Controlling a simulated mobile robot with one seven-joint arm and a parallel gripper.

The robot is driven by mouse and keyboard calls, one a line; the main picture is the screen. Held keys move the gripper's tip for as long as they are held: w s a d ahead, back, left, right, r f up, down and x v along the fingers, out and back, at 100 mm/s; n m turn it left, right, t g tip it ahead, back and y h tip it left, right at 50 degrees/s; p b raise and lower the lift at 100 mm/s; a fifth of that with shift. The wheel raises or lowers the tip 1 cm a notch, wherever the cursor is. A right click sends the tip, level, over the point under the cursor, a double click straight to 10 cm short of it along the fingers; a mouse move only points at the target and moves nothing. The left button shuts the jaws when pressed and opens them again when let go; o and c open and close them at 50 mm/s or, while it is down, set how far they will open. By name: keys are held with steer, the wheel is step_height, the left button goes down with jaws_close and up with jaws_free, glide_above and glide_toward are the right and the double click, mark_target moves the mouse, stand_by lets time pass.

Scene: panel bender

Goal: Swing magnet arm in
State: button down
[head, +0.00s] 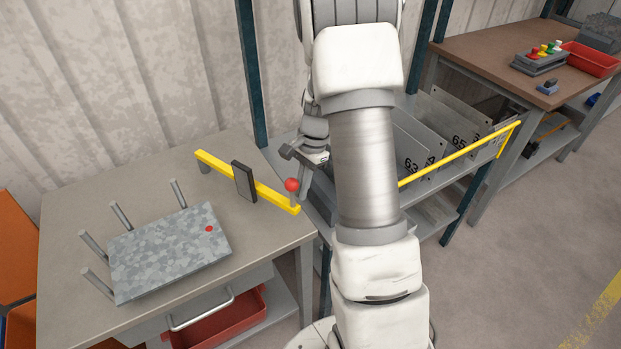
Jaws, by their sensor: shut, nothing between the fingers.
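The magnet arm is a yellow bar (270,196) on the grey table at left. It carries a dark block (244,181) near its middle and a red ball knob (292,184) on a short post at its front right end. The bar lies behind and to the right of a grey mottled plate (165,250) with a red dot, apart from it. My gripper (303,192) is shut and empty, pointing down just right of the red knob. I cannot tell whether it touches the knob. My own arm hides part of the space behind it.
Several grey posts (121,215) stand along the plate's edges. The table (75,205) has a drawer handle and a red bin (225,318) below. A rack with numbered panels and a yellow rail (455,157) stands right of my arm. Another bench (480,50) is farther right.

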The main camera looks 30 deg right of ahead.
steer(key=shift+a, duration=0.2)
steer(key=s+a+m+p, duration=0.1)
steer(key=s+a+m, duration=0.1)
steer(key=a, duration=0.5)
steer(key=s+a+m+t, duration=0.1)
steer(key=s+a+m, duration=0.2)
steer(key=a, duration=0.5)
steer(key=shift+a+p, duration=0.3)
steer(key=shift+p, duration=0.1)
steer(key=d+r+p, duration=0.1)
steer(key=d+r, duration=0.6)
steer(key=r, duration=0.2)
steer(key=shift+s+d+r+m+p, duration=0.25)
steer(key=shift+s+r+m+p, duration=0.05)
steer(key=shift+s+r, duration=0.1)
steer(key=shift+t, duration=0.3)
